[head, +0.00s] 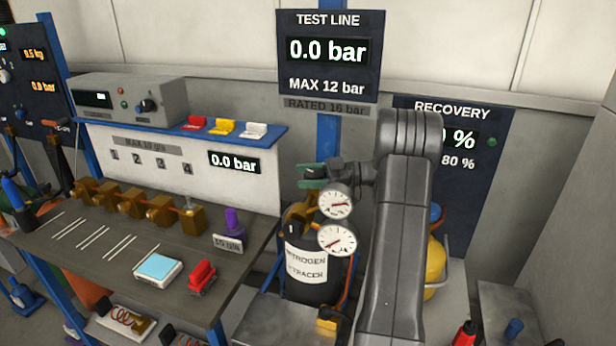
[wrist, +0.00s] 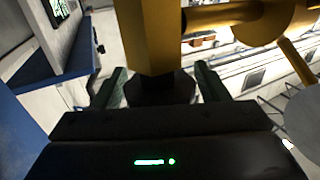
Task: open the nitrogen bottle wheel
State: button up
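The black nitrogen bottle (head: 300,292), labelled NITROGEN + TRACER, stands beyond the bench's right end. Brass valve parts and two round white gauges (head: 335,204) (head: 337,240) are at its top. My gripper (head: 311,175) is just above the brass fitting, pointing left, with its green fingers spread. In the wrist view the fingers (wrist: 160,85) stand on either side of a dark faceted knob (wrist: 162,88), probably the bottle wheel, at the end of a brass body (wrist: 150,40). I cannot see clear contact between fingers and knob. The wheel cannot be made out in the head view.
The bench (head: 90,240) at left carries a brass manifold (head: 130,203), a purple-topped item (head: 233,222) and a red block (head: 202,277). The TEST LINE display (head: 330,52) reads 0.0 bar. A yellow cylinder (head: 435,265) stands behind my arm. The RECOVERY panel is partly hidden.

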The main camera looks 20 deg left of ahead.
aim_at(307, 173)
jog(key=shift+o, duration=0.3)
notch_tip(307, 173, up, 10)
jog(key=shift+b, duration=0.65)
jog(key=shift+a, duration=0.1)
